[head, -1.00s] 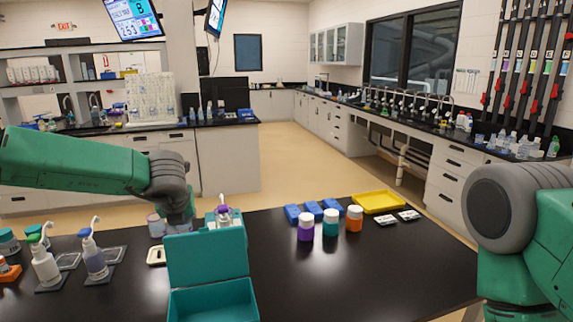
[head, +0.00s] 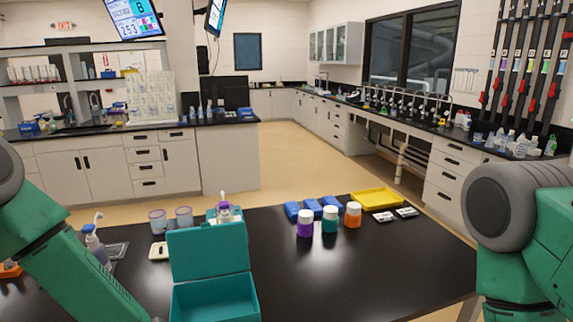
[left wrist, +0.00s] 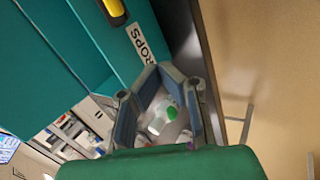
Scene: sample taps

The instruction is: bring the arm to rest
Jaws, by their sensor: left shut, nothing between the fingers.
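My left arm comes in from the left in the head view as a green and grey link at the lower left; its gripper is outside that view. In the left wrist view my left gripper (left wrist: 156,72) is shut, its fingertips together and holding nothing. A white object with a green part (left wrist: 170,113) shows behind the gap between the finger links. A large teal surface with a label reading "ROPS" (left wrist: 135,41) is near the fingers; touching cannot be told. My right arm's grey and green link stands at the right in the head view, its gripper out of frame.
The black bench (head: 350,270) holds an open teal box (head: 208,255), a pump bottle (head: 95,246), purple, teal and orange jars (head: 329,220), blue blocks (head: 312,207) and a yellow tray (head: 376,200).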

